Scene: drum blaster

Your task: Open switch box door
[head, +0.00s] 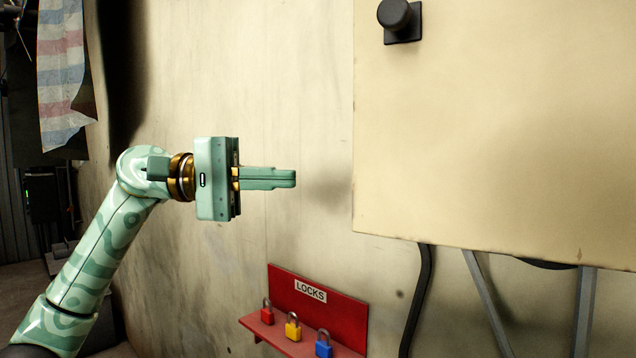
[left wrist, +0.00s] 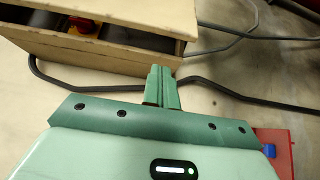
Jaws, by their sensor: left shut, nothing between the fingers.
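The cream switch box (head: 480,130) fills the upper right of the head view, with a black knob (head: 395,14) near its upper left corner. The face that shows there looks flat and covers the box's inside. In the left wrist view the box (left wrist: 110,52) is at the upper left, with a dark recess and a red part (left wrist: 83,25) along one side. My left gripper (head: 294,179) is shut and empty, left of the box's edge and below the knob, apart from both. Its fingers also show in the left wrist view (left wrist: 161,75). My right gripper is out of view.
A red shelf labelled LOCKS (head: 340,312) holds a red padlock (head: 267,312), a yellow padlock (head: 293,326) and a blue padlock (head: 324,343) below my left gripper. A black cable (head: 418,300) and grey struts (head: 488,305) run under the box. The wall left of the box is bare.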

